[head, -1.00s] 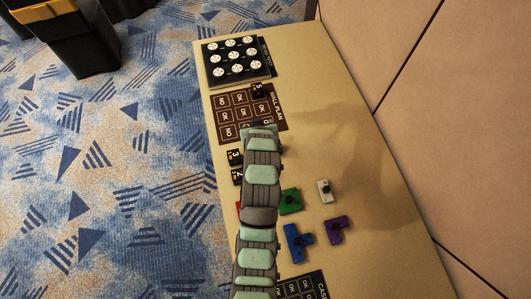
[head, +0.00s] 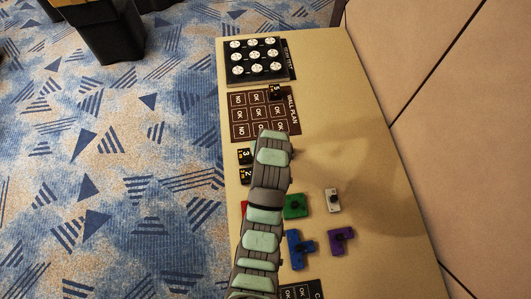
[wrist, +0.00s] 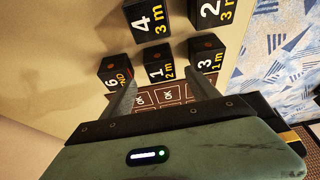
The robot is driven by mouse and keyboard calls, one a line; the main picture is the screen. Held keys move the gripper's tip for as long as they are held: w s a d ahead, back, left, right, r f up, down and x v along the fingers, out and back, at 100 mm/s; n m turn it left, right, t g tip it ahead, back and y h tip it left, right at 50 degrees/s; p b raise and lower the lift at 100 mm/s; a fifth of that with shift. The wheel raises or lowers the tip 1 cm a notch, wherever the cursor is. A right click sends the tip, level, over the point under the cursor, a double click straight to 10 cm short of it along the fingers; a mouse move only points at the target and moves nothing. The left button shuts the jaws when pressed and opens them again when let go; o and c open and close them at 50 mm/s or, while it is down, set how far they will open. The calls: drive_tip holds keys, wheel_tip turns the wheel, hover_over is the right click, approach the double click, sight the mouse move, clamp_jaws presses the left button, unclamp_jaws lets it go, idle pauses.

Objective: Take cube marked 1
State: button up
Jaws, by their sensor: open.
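The cube marked 1 (wrist: 160,69) is black, with a white 1 and a yellow "2 m" on its face. In the wrist view it stands between the cubes marked 6 (wrist: 115,75) and 3 (wrist: 206,56). My gripper (wrist: 161,92) is open, with one finger on each side of cube 1's near end; I cannot tell whether they touch it. In the head view my arm hides cube 1 and my gripper.
Cubes marked 4 (wrist: 149,20) and 2 (wrist: 211,11) stand behind. The wall plan board (head: 238,116) and a black panel with white discs (head: 254,57) lie at the table's far end. Coloured pieces, such as the purple one (head: 341,240), lie to the right.

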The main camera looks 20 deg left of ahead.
drive_tip(key=x, duration=0.4)
drive_tip(key=shift+s+f, duration=0.25)
drive_tip(key=shift+f, duration=0.1)
drive_tip(key=shift+w+a+f, duration=0.1)
drive_tip(key=shift+w+f, duration=0.1)
drive_tip(key=shift+c, duration=0.2)
drive_tip(key=c, duration=1.5)
drive_tip(key=shift+o, duration=0.2)
drive_tip(key=shift+r, duration=0.1)
